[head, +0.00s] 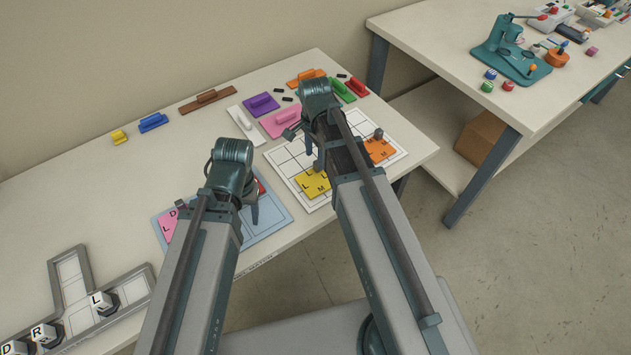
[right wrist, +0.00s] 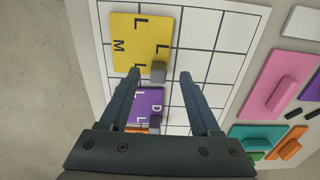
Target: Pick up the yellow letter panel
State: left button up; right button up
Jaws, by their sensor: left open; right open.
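The yellow letter panel (head: 312,184) lies on the white grid board (head: 283,158), with dark letters L and M on it. In the right wrist view the yellow panel (right wrist: 135,32) lies beyond my fingertips, with a small grey block (right wrist: 158,73) at its near corner. My right gripper (right wrist: 160,76) is open, its two fingertips on either side of that block in the picture; I cannot tell its height above the panel. In the head view my right arm partly hides the board. My left gripper (head: 251,205) is open above the blue board (head: 279,216).
A purple letter panel (right wrist: 148,102) and an orange one (head: 380,150) also lie on the grid board. A pink letter panel (head: 168,222) is on the blue board. Coloured handled blocks, including a pink one (head: 282,121), stand behind. A grey tray (head: 137,289) holds letter cubes.

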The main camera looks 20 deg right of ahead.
aim_at(315, 164)
pick_arm(q)
notch_tip(315, 164, down, 4)
jog(key=b, duration=0.3)
pick_arm(e)
notch_tip(315, 164, down, 4)
jog(key=shift+s+a, duration=0.1)
pick_arm(q)
jog(key=shift+r, duration=0.1)
pick_arm(e)
jog(key=shift+r, duration=0.15)
jog(key=shift+c, duration=0.3)
grip_shut()
dwell(0.5)
